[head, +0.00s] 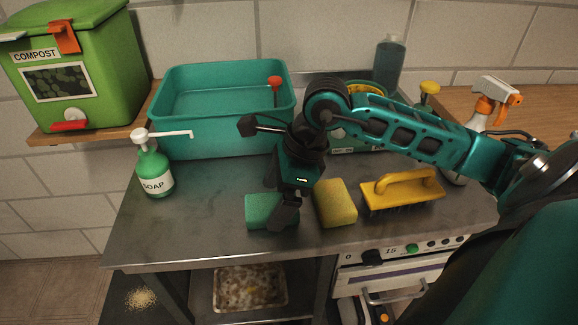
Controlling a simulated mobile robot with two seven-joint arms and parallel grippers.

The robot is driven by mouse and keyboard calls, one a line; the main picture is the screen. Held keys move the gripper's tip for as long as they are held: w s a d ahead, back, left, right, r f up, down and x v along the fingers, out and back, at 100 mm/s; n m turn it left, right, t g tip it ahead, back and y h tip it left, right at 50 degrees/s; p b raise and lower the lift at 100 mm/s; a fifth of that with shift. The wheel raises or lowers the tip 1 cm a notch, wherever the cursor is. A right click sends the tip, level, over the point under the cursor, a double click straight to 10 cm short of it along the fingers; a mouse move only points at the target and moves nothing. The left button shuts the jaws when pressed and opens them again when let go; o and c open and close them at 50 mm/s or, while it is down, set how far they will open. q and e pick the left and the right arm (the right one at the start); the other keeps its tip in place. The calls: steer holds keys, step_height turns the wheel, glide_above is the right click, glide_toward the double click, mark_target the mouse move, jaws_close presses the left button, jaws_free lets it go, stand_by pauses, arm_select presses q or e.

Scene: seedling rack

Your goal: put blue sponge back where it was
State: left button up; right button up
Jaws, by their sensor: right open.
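A teal-green sponge (262,211) lies on the metal counter near its front edge; I see no clearly blue sponge. My right gripper (285,209) reaches down from above at the right end of this sponge. It is open, and a dark finger covers part of that end. Whether the finger touches the sponge I cannot tell. A yellow sponge (336,203) lies just right of the gripper. My left gripper is not in view.
A teal basin (215,136) stands behind, with a soap bottle (154,170) at its left front. A yellow brush (402,192) lies right of the yellow sponge. A spray bottle (484,115) stands far right. The counter's left front is clear.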

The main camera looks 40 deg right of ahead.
steer(key=v, duration=1.1)
steer(key=shift+r, duration=0.1)
steer(key=shift+s, duration=0.15)
